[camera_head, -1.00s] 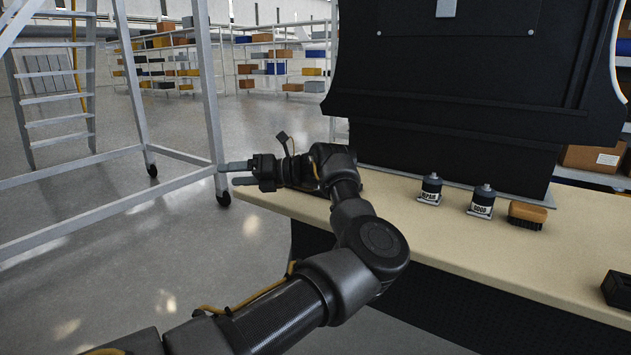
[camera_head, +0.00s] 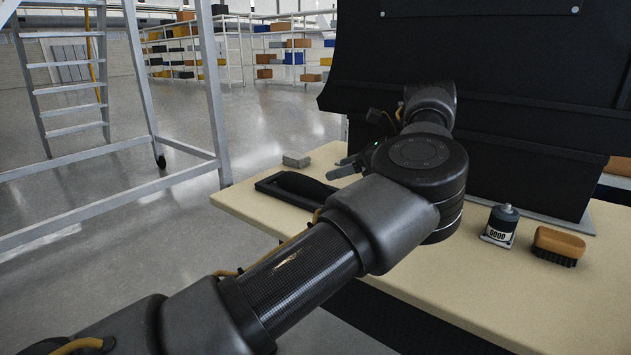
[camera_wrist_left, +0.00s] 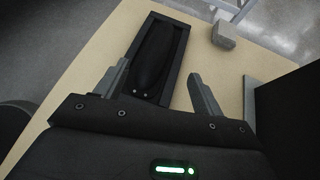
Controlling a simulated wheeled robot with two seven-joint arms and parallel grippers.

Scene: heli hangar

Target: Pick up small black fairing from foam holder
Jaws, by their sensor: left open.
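The small black fairing (camera_head: 303,185) is a long dark rounded piece lying in the black foam holder (camera_head: 268,187) at the left end of the beige table. In the left wrist view the fairing (camera_wrist_left: 154,55) lies lengthwise inside the rectangular holder (camera_wrist_left: 184,42), with two small light dots at its near end. My left gripper (camera_head: 342,168) is open and empty, just right of the holder. In the wrist view its two grey fingers (camera_wrist_left: 160,77) point toward the holder, one on each side of its near end. My forearm hides part of the table. My right gripper does not show.
A small grey block (camera_head: 296,160) sits behind the holder. A large black structure (camera_head: 520,110) stands at the back of the table (camera_head: 450,290). A bottle labelled GOOD (camera_head: 501,225) and a brush (camera_head: 557,244) stand at right. A metal ladder frame (camera_head: 215,100) stands left, off the table.

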